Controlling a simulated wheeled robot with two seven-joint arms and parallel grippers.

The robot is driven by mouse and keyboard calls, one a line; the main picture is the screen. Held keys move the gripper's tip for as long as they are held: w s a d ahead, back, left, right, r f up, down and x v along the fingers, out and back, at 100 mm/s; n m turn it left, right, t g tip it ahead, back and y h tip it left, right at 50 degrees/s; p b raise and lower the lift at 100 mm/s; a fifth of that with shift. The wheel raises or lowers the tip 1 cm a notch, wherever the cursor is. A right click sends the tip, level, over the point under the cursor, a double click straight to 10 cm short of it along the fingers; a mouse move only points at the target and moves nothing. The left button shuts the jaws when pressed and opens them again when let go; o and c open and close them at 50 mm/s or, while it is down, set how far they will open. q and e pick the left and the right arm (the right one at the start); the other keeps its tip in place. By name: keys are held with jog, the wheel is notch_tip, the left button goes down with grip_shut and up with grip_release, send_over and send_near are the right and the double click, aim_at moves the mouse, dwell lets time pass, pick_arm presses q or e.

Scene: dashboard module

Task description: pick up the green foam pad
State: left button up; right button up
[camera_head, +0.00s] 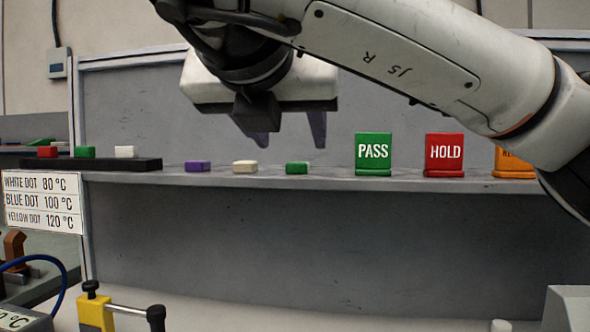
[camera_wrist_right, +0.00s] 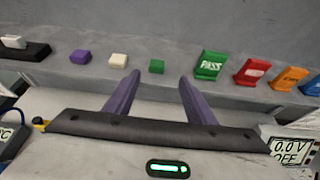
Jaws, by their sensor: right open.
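The green foam pad (camera_head: 297,168) is a small block on the grey shelf, to the right of a cream block (camera_head: 245,167) and a purple block (camera_head: 198,166). In the right wrist view the green pad (camera_wrist_right: 156,66) shows beyond the fingertips, between their lines. My right gripper (camera_head: 288,142) is open and empty, with its purple fingers above the shelf, apart from the pad. The right wrist view shows its two spread fingers (camera_wrist_right: 159,80). My left gripper is not in view.
A green PASS sign (camera_head: 374,152), a red HOLD sign (camera_head: 444,153) and an orange sign (camera_head: 515,162) stand right of the pad. A black strip (camera_head: 60,164) bears red, green and white blocks at the left. A grey wall stands behind the shelf.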

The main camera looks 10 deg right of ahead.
aim_at(296, 163)
jog(key=shift+a+f+p+x, duration=0.15)
jog(key=shift+p+x, duration=0.1)
jog(key=shift+x, duration=1.3)
jog(key=shift+a+f+p+x, duration=0.1)
jog(key=shift+p+x, duration=0.2)
jog(key=shift+x, duration=1.2)
jog(key=shift+a+f+p+x, duration=0.15)
jog(key=shift+p+x, duration=0.1)
jog(key=shift+x, duration=1.3)
jog(key=shift+r, duration=0.1)
jog(key=c, duration=1.1)
